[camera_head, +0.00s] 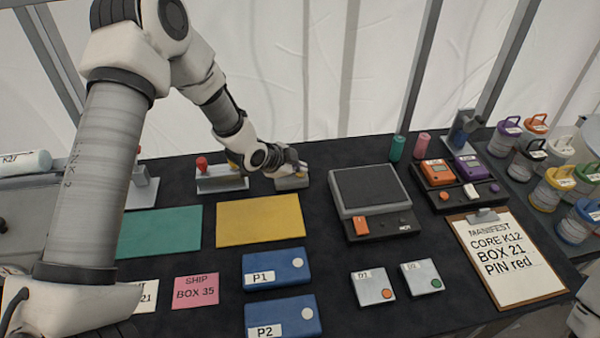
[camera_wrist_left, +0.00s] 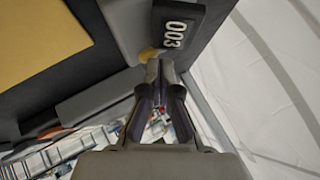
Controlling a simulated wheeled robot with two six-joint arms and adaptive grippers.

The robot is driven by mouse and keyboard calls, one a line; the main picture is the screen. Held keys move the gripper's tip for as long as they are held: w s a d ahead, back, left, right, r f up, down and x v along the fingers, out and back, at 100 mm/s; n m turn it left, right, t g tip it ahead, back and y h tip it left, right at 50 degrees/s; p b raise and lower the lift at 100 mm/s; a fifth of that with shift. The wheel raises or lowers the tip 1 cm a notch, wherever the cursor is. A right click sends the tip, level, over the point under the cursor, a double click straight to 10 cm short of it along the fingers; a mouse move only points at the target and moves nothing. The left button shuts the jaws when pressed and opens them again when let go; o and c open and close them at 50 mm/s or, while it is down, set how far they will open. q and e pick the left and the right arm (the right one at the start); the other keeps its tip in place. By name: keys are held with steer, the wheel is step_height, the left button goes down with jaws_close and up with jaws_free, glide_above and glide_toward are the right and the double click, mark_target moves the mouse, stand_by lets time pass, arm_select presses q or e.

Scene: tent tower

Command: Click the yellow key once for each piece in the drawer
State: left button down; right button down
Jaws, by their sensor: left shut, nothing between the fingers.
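My left gripper (camera_head: 294,163) is shut and empty, reaching down over a small grey counter box (camera_head: 292,183) at the back of the table. In the left wrist view the shut fingertips (camera_wrist_left: 161,66) are right at the yellow key (camera_wrist_left: 148,54), partly covering it; I cannot tell whether they press it. The counter display (camera_wrist_left: 174,34) beside the key reads 003. In the head view the gripper hides the key. I cannot make out an open drawer or pieces in it. My right gripper is not in view.
A stamp rack (camera_head: 220,182) with a red-handled stamp stands left of the counter. A yellow mat (camera_head: 260,221) and teal mat (camera_head: 160,232) lie in front. A grey screen device (camera_head: 370,187) stands right. Blue boxes P1 (camera_head: 277,268) and P2 (camera_head: 284,318) are nearer; a clipboard (camera_head: 506,257) lies right.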

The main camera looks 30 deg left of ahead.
mark_target(299, 175)
arm_select(q)
steer(key=shift+f, duration=0.15)
stand_by(0.3)
steer(key=shift+r+p, duration=0.65)
steer(key=shift+r, duration=0.3)
step_height(299, 175, up, 5)
steer(key=p, duration=0.4)
steer(key=shift+f, duration=0.1)
stand_by(0.3)
